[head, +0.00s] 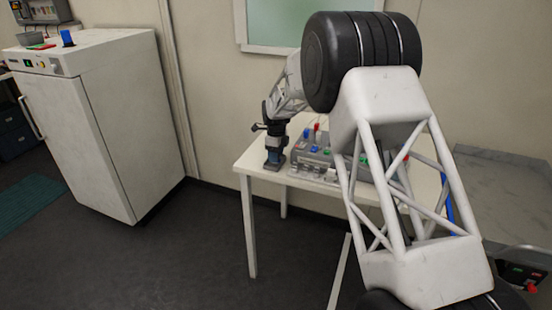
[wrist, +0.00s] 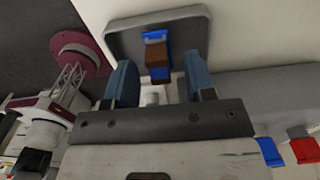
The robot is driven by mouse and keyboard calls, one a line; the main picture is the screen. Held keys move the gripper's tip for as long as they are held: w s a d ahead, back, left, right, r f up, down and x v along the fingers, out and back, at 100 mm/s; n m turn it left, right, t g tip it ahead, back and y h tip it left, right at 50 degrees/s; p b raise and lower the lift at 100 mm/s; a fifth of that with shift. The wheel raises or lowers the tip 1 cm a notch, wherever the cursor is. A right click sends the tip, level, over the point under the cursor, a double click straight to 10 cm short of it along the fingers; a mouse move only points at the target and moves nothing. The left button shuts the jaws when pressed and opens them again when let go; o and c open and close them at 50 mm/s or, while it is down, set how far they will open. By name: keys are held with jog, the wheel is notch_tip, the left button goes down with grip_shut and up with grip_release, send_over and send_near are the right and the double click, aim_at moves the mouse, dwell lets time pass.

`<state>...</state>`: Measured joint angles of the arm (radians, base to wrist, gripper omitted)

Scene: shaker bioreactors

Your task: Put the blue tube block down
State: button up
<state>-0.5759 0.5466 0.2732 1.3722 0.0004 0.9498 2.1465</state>
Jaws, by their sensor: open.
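The blue tube block (wrist: 154,37), with a brown part on its near side, stands on a grey square tray (wrist: 119,38) in the wrist view. My gripper (wrist: 160,70) is open, its two blue fingers on either side of the block's lower part. A gap shows between each finger and the block, so it is not held. In the head view my gripper (head: 274,158) is low over the left end of the white table (head: 246,160). There the block cannot be told apart from the fingers.
A grey rack (head: 318,157) with several coloured pieces stands on the table just right of my gripper. Small pale pieces (head: 312,184) lie in front of it. A white cabinet (head: 95,130) stands at the left. A dark red disc (wrist: 82,48) shows in the wrist view.

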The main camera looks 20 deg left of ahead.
notch_tip(320, 180, up, 10)
dwell(0.5)
jog(key=shift+f, duration=0.1)
dwell(0.4)
jog(key=s+d+r+n, duration=0.3)
jog(key=s+d+r, duration=0.3)
jog(key=d, duration=0.6)
jog(key=s+d+r+n+t, duration=0.1)
jog(key=s+d+r+n, duration=0.2)
jog(key=s+d+r, duration=0.6)
jog(key=s+d+r+n, duration=0.2)
jog(key=s+d+r, duration=0.2)
jog(key=d, duration=1)
jog(key=s+d+n+t, duration=0.1)
jog(key=s+d+n, duration=0.2)
jog(key=s+d, duration=0.45)
jog(key=s+d+n, duration=0.2)
jog(key=s+d, duration=0.3)
jog(key=s, duration=0.5)
jog(key=s+d+f+n, duration=0.2)
jog(key=s+d, duration=0.1)
jog(key=s, duration=0.5)
jog(key=s+d+f+n, duration=0.2)
jog(key=s+d+f, duration=0.1)
jog(key=s, duration=0.6)
jog(key=shift+d+f+n+t, duration=0.3)
jog(key=shift+d+n, duration=0.1)
jog(key=shift+d, duration=0.05)
